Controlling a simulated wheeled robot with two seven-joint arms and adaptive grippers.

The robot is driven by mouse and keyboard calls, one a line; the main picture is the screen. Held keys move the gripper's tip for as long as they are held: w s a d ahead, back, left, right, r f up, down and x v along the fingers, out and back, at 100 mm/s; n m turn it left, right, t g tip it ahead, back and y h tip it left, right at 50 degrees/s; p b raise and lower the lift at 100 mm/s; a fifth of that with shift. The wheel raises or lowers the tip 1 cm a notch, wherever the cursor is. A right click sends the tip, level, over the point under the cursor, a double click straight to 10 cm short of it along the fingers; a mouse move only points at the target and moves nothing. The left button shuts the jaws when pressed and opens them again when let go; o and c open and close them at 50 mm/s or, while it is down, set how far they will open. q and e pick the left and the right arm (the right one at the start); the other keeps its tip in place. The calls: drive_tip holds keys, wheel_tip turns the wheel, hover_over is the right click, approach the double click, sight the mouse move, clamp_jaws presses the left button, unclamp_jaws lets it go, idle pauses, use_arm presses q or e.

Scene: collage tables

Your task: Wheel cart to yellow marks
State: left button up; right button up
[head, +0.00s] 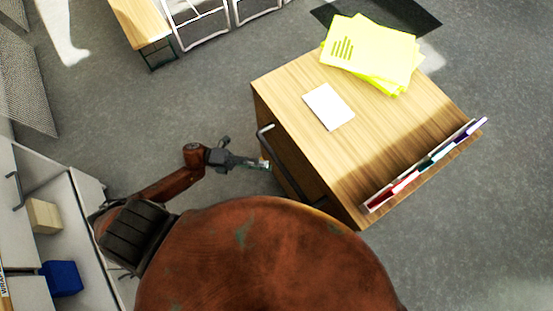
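The cart (290,88) has a light wooden top and a dark handle bar (266,142) on its left side, facing me. My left gripper (264,163) reaches in from the left, with its tip close to the handle bar and the cart's side. I cannot tell whether it touches the handle or whether its fingers are open. My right gripper is out of view. No yellow floor marks show clearly; bright yellow sheets (372,50) lie on the cart's far end.
A white card (329,107) and a row of coloured folders (425,165) are on the cart. A dark mat (415,14) lies beyond it. A wooden table (140,22) and mesh chairs (198,22) stand upper left; a blue box (62,279) sits lower left. Grey floor is open right.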

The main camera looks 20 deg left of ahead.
use_arm(q)
drive_tip(key=shift+v, duration=2.25)
